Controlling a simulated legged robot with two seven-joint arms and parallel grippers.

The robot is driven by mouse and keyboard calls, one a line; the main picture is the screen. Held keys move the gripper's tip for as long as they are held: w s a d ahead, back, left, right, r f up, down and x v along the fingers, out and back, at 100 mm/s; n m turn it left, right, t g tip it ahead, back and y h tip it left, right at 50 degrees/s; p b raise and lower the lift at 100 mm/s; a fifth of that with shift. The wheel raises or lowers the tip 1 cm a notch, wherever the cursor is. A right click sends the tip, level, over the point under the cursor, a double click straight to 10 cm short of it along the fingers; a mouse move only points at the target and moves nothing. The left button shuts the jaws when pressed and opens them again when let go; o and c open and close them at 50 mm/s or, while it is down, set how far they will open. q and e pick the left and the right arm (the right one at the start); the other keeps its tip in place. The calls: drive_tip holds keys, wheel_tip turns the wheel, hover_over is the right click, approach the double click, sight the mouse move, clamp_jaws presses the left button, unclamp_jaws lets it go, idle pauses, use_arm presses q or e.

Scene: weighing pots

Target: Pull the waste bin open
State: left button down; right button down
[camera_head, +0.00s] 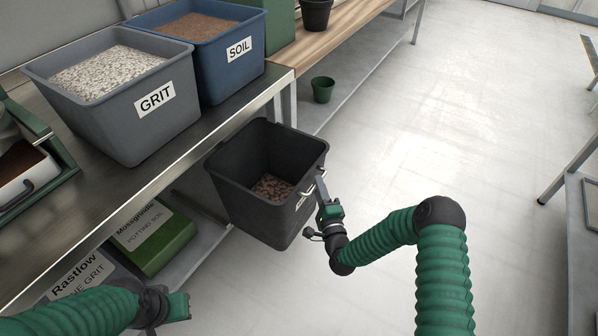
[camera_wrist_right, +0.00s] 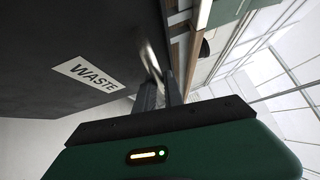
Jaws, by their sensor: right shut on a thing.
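The waste bin (camera_head: 240,198) is a dark, open-topped tub with some brown bits at its bottom. It sticks out from under the bench, tilted in the head view. Its front, with the WASTE label (camera_wrist_right: 88,74), fills the left of the right wrist view. A metal handle (camera_head: 308,188) is on its front face; it also shows in the right wrist view (camera_wrist_right: 151,62). My right gripper (camera_head: 321,190) is at this handle, its fingers shut on it. My left gripper (camera_head: 184,306) is low at the left, away from the bin; its fingers are not clear.
The grit tub (camera_head: 68,112) and soil tub (camera_head: 212,75) stand on the metal bench (camera_head: 150,172). A small green pot (camera_head: 322,90) is on the lower shelf behind the bin. Bags (camera_head: 150,238) lie below the bench.

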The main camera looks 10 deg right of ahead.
drive_tip(key=s+d, duration=0.2)
drive_tip(key=s, duration=0.1)
drive_tip(key=shift+d+f+p, duration=0.25)
drive_tip(key=shift+d+p, duration=0.15)
drive_tip(key=c, duration=1.5)
unclamp_jaws()
drive_tip(key=shift+w, duration=0.1)
drive_tip(key=shift+c, duration=0.2)
drive_tip(key=shift+o, duration=0.4)
drive_tip(key=shift+r, duration=0.1)
